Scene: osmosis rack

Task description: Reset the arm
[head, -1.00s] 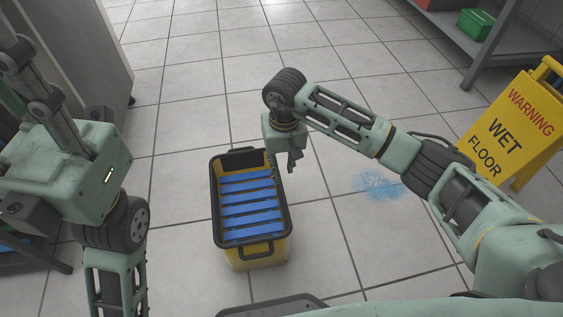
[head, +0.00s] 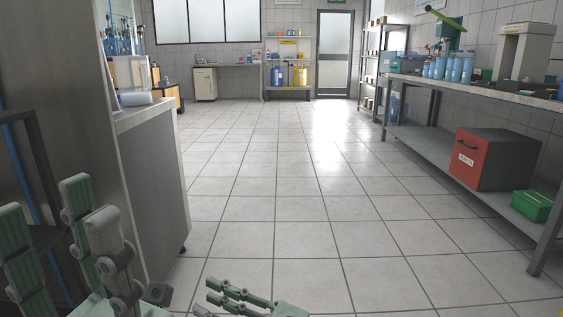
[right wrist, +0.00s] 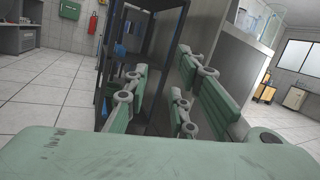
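My right gripper (head: 205,297) shows at the bottom middle of the head view, its fingers pointing left. In the right wrist view its fingers (right wrist: 163,60) stand apart with nothing between them. My left gripper (head: 42,205) is at the lower left of the head view, fingers pointing up and apart, with nothing seen between them. Most of both arms is out of the head view.
A grey cabinet (head: 145,190) stands close on the left beside a dark rack (head: 35,150). A lab bench (head: 470,90) runs along the right, with a red-fronted box (head: 480,160) and green bin (head: 532,205) on its lower shelf. The tiled floor (head: 280,190) ahead is clear.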

